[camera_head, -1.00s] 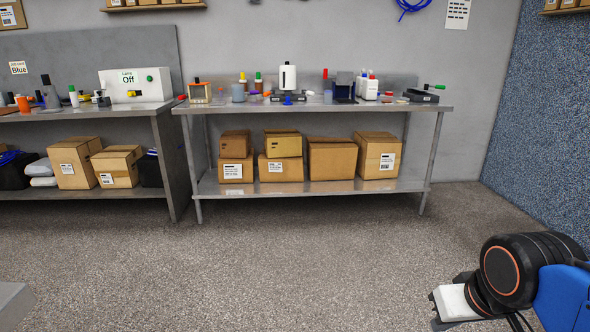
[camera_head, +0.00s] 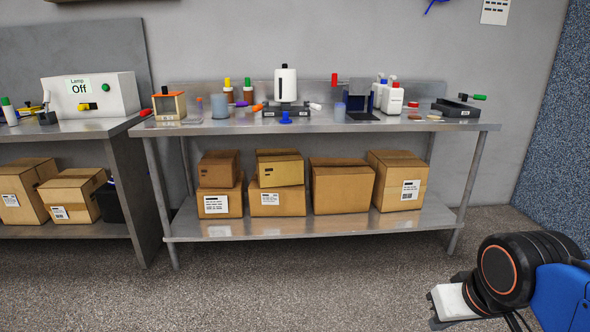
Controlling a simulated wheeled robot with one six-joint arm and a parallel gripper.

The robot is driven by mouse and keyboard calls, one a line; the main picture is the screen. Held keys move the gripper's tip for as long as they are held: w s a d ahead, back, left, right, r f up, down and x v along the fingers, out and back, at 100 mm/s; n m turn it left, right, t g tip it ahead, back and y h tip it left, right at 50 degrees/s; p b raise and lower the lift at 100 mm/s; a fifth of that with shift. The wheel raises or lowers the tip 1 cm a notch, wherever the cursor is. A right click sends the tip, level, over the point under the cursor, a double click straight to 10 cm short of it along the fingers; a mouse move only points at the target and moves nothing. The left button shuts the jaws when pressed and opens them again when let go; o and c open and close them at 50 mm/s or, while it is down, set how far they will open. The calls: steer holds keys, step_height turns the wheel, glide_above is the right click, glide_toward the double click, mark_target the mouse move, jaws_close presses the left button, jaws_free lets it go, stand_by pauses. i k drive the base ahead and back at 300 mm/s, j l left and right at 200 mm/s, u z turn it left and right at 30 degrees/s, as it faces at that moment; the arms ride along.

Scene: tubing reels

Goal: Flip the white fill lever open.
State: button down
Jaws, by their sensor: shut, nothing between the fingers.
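The white fill lever (camera_head: 315,106) appears as a small white-tipped handle at the right side of a dispenser (camera_head: 286,86) with a white tank and black base. It slants slightly; its exact position is too small to tell. An orange handle (camera_head: 258,107) sticks out on the left side, and a blue knob (camera_head: 286,117) is at the front. My gripper (camera_head: 440,311) is at the lower right, beside my folded arm, far from the dispenser. It is shut and empty, and its fingertips are hard to make out.
The dispenser stands on a metal table (camera_head: 225,127) among bottles, a clear orange-framed box (camera_head: 169,104) and a black tray (camera_head: 456,108). Cardboard boxes (camera_head: 342,186) fill the lower shelf. A lamp box (camera_head: 90,95) reading Off is on the left bench. The floor (camera_head: 300,285) in front is clear.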

mark_target(315, 106)
steer(key=i, duration=2.45)
steer(key=z, duration=0.45)
